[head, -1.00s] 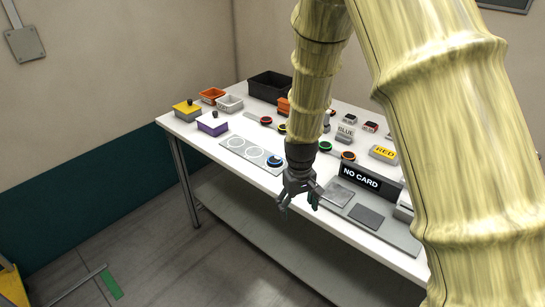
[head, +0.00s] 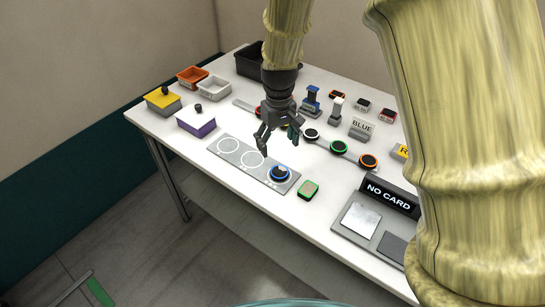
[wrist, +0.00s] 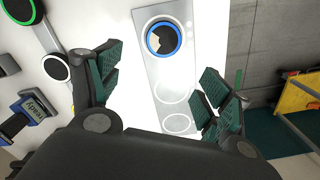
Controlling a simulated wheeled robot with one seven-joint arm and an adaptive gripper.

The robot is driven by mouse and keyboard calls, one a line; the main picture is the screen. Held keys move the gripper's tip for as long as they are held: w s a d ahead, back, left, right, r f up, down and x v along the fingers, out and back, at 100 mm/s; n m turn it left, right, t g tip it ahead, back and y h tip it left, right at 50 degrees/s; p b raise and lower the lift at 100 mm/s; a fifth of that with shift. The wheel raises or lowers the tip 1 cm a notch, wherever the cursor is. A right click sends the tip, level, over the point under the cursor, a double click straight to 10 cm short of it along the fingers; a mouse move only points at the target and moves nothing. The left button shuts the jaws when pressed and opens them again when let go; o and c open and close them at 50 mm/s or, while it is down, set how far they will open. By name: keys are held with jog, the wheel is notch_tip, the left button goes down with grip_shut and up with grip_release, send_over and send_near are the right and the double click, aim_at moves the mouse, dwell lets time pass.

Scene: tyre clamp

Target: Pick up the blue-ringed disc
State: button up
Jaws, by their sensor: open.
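The blue-ringed disc (head: 279,173) has a dark top and sits at the right end of a grey plate (head: 225,157) with two white circles on it. In the wrist view the disc (wrist: 164,39) is at the upper middle, beyond the fingers, and its blue ring is fully visible. My gripper (head: 278,140) is above the table, behind and slightly left of the disc in the head view. Its fingers are spread and empty, and it touches nothing that I can see. In the wrist view my gripper (wrist: 155,90) frames the plate between its two green-padded fingers.
Green- and orange-ringed discs (head: 339,147) lie on a strip behind. The NO CARD stand (head: 391,198) is at right. A purple-sided box (head: 196,122), yellow-lidded box (head: 162,101) and bins (head: 192,76) stand at left.

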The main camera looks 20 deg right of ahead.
aim_at(279, 170)
jog(key=shift+f, duration=0.6)
jog(key=s+f, duration=0.1)
jog(key=s+f+p, duration=0.1)
jog(key=s, duration=0.1)
jog(key=shift+s, duration=0.15)
jog(key=shift+s+r, duration=0.2)
jog(key=shift+s, duration=0.15)
jog(key=w+f+p, duration=0.1)
jog(key=w+f, duration=0.2)
jog(key=shift+f+p, duration=0.3)
jog(key=shift+f, duration=0.1)
jog(key=shift+s+f, duration=0.15)
jog(key=shift+f, duration=0.15)
jog(key=shift+s+d+f+p, duration=0.1)
jog(key=shift+s+f+p, duration=0.3)
jog(key=shift+s+p, duration=0.25)
jog(key=shift+s+f, duration=0.2)
jog(key=shift+f, duration=0.05)
jog(key=shift+w+f, duration=0.7)
jog(key=shift+f, duration=0.1)
jog(key=shift+s+r, duration=0.25)
jog(key=shift+s, duration=0.1)
jog(key=shift+c, duration=0.4)
jog(key=c, duration=1)
